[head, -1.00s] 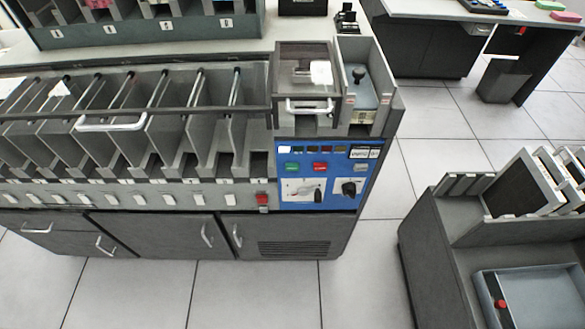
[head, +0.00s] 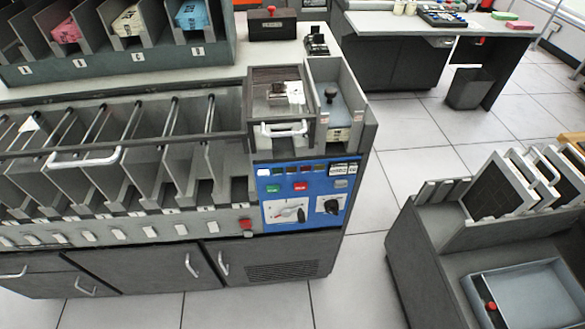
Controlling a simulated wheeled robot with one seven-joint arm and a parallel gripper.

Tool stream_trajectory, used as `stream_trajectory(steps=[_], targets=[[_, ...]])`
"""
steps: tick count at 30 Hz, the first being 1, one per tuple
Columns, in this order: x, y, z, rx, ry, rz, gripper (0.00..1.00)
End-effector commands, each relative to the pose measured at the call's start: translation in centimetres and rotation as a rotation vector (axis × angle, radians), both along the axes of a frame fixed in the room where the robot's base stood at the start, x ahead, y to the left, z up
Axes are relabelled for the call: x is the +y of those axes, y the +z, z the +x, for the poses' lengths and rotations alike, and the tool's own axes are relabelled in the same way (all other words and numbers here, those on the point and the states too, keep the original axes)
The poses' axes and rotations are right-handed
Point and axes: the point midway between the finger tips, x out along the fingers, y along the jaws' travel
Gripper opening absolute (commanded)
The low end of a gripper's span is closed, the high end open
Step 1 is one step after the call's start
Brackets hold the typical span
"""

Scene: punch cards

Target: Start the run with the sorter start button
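The sorter (head: 150,262) stands at left and centre with a blue control panel (head: 309,217) at its right end. A green button (head: 272,188) sits at the panel's upper left, beside a red button (head: 301,187). Their labels are too small to read. Below them are a dial with a pointer (head: 289,213) and a black knob (head: 332,206). Small indicator windows (head: 290,170) and a counter (head: 345,169) line the panel's top. My gripper is not in view.
A clear-lidded box (head: 281,110) and a feed hopper with a black-knobbed weight (head: 331,93) stand above the panel. A grey cart (head: 440,262) with a blue tray (head: 540,300) stands at right. Tiled floor (head: 365,265) is open between sorter and cart.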

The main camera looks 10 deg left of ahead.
Motion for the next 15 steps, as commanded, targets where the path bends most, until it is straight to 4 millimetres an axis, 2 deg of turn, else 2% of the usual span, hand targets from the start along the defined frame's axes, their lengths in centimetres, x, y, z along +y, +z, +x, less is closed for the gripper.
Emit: stream_trajectory(steps=[2, 9, 15], targets=[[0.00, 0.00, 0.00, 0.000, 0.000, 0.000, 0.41], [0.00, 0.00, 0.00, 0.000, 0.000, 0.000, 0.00], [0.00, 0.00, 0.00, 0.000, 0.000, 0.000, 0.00]])
